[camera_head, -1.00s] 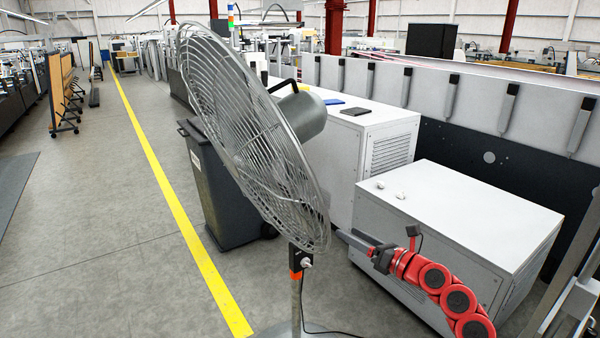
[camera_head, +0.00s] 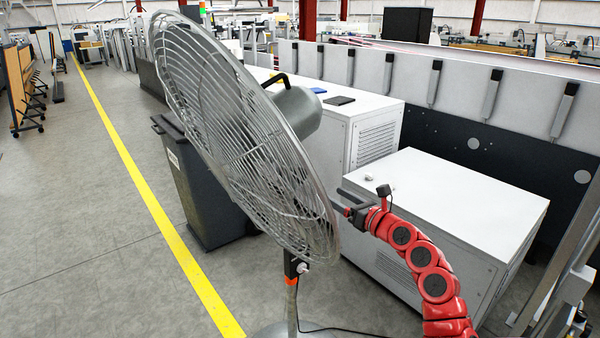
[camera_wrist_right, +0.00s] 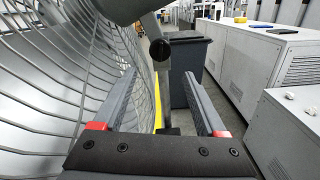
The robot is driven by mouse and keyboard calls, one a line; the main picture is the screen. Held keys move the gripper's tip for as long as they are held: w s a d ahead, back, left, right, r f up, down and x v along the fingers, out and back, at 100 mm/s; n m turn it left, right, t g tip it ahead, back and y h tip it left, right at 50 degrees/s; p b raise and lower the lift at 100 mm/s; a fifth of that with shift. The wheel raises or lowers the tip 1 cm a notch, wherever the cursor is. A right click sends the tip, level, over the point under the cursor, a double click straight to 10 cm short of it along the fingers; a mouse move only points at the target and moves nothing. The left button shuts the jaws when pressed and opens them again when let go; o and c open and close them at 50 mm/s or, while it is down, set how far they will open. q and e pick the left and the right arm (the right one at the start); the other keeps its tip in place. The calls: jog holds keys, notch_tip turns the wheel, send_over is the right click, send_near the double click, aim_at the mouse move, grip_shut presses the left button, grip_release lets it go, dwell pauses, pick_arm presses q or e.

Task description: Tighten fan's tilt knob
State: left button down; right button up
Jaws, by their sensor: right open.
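The grey pedestal fan (camera_head: 240,140) stands in the middle of the head view, its wire cage tilted. In the right wrist view a round black tilt knob (camera_wrist_right: 160,49) sits on the fan's grey bracket, just beyond and between my fingertips. I cannot make out this knob in the head view. My right gripper (camera_head: 337,200) is open and empty beside the cage's right edge. In the wrist view its two fingers (camera_wrist_right: 160,78) point toward the knob without gripping it, with the cage close on the left. My left gripper is not in view.
A control box (camera_head: 294,267) with a small knob is on the fan's pole. A dark bin (camera_head: 195,195) stands behind the fan. White cabinets (camera_head: 455,200) stand at the right. A cable runs across the floor from the fan's base. The floor left of the yellow line is open.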

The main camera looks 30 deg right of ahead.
jog(key=w+p, duration=0.1)
jog(key=w, duration=0.3)
jog(key=w+p, duration=0.1)
jog(key=w, duration=0.4)
jog(key=w+a+p, duration=0.1)
jog(key=w, duration=0.3)
jog(key=shift+w+p, duration=0.35)
jog(key=shift+w+f, duration=0.15)
jog(key=shift+w, duration=0.2)
jog(key=c, duration=1.1)
jog(key=shift+a, duration=0.1)
